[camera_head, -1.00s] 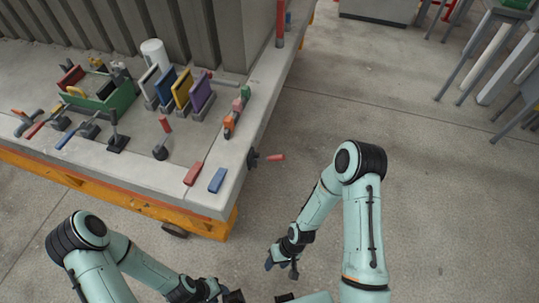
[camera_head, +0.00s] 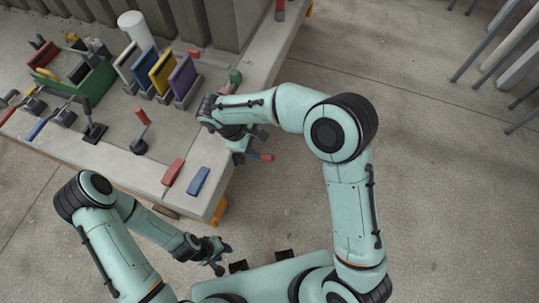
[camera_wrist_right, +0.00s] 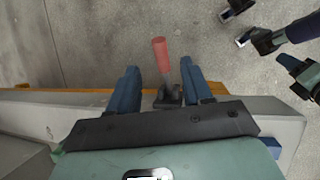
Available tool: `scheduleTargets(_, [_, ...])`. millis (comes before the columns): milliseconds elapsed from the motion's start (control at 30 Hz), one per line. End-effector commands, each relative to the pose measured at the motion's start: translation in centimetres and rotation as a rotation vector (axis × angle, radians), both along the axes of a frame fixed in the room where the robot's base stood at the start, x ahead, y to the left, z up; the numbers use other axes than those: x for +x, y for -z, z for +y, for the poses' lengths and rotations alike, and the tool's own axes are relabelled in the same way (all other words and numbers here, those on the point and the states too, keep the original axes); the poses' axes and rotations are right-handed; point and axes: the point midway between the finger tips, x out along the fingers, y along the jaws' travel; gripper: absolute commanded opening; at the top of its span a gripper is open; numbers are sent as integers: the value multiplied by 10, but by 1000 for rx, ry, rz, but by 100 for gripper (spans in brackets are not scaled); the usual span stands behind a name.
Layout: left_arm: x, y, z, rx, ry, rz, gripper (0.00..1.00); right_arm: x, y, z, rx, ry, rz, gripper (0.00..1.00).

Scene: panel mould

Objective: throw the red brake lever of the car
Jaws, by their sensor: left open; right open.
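The red brake lever (camera_head: 264,156) sticks out from the side of the car (camera_head: 218,192), its red grip outward. In the right wrist view the red grip (camera_wrist_right: 160,52) and grey shaft stand between the two blue fingers of my right gripper (camera_wrist_right: 160,72). Clear gaps show on both sides, so the fingers are open around it without visible contact. In the head view my right gripper (camera_head: 244,150) is at the car's edge and partly hides the lever's base. My left gripper (camera_head: 220,259) is open and empty, low beside the car and away from the lever.
Another red-topped lever (camera_head: 141,117) stands on the car's deck. A red block (camera_head: 173,172) and a blue block (camera_head: 198,181) lie near the corner. Coloured panels (camera_head: 160,75) and a green box (camera_head: 85,80) stand further back.

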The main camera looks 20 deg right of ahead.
Motion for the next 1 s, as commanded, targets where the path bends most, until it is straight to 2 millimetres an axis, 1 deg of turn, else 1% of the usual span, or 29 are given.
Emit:
scheduleTargets(33, [-2,2,0,0,0,2,40,-2,13,-6,-2,3,5,50])
scheduleTargets(200, [-4,5,0,0,0,4,40,-3,47,-21,-1,3,6,50])
scheduleTargets(400, [-5,6,0,-1,1,5,40,-4,77,-35,0,2,4,50])
scheduleTargets(600, [-5,7,0,-1,1,5,40,-4,91,-41,1,3,2,50])
scheduleTargets(900, [-5,7,0,-1,1,5,40,-4,93,-42,2,1,1,50])
scheduleTargets(933, [-5,7,0,-1,1,5,40,-4,93,-42,2,2,0,43])
scheduleTargets(967, [-5,7,0,-1,1,5,40,-4,93,-42,2,2,0,33])
scheduleTargets(1000, [-5,7,0,-1,1,5,40,-4,93,-42,2,1,1,20])
